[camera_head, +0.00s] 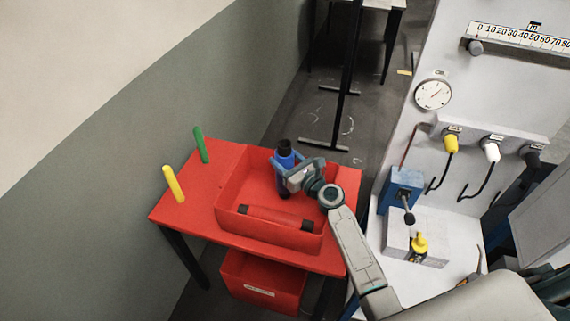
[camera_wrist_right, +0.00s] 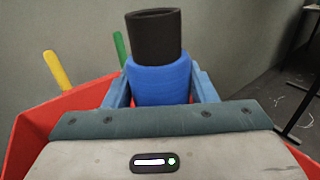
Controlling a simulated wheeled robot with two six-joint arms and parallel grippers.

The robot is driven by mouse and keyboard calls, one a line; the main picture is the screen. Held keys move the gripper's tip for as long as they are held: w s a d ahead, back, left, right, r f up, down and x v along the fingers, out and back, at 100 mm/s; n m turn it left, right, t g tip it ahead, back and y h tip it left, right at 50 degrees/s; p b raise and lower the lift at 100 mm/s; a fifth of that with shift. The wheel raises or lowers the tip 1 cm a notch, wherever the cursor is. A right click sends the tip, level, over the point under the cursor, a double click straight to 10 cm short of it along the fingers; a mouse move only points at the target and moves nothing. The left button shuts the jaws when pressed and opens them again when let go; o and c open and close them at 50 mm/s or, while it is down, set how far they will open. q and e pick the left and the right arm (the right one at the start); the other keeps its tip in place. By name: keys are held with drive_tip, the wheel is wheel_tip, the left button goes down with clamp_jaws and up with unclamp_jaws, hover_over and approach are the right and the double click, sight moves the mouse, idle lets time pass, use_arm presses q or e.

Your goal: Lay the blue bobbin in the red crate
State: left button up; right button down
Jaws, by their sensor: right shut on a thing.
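The blue bobbin (camera_head: 285,157) has a black end and stands upright in my right gripper (camera_head: 284,166), above the red crate (camera_head: 232,196) on the red table. In the right wrist view the blue bobbin (camera_wrist_right: 160,80) sits between the two blue fingers of my right gripper (camera_wrist_right: 160,92), which are shut on it. The crate wall (camera_wrist_right: 75,100) shows behind the fingers. The bobbin's lower end is partly hidden by the gripper, so I cannot tell whether it touches the crate floor. My left gripper is not in view.
A red bobbin (camera_head: 270,217) with black ends lies in the front of the crate. A yellow peg (camera_head: 173,184) and a green peg (camera_head: 200,145) stand on the table's left side. A second red crate (camera_head: 262,282) sits below. The white loom machine (camera_head: 480,100) stands at right.

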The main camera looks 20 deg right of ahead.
drive_tip(key=shift+f, duration=0.25)
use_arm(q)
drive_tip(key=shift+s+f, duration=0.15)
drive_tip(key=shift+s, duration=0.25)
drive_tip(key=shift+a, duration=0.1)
use_arm(e)
drive_tip(key=shift+f, duration=0.2)
drive_tip(key=c, duration=0.6)
unclamp_jaws()
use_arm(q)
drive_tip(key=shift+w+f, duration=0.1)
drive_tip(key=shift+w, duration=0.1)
use_arm(e)
drive_tip(key=shift+r, duration=0.15)
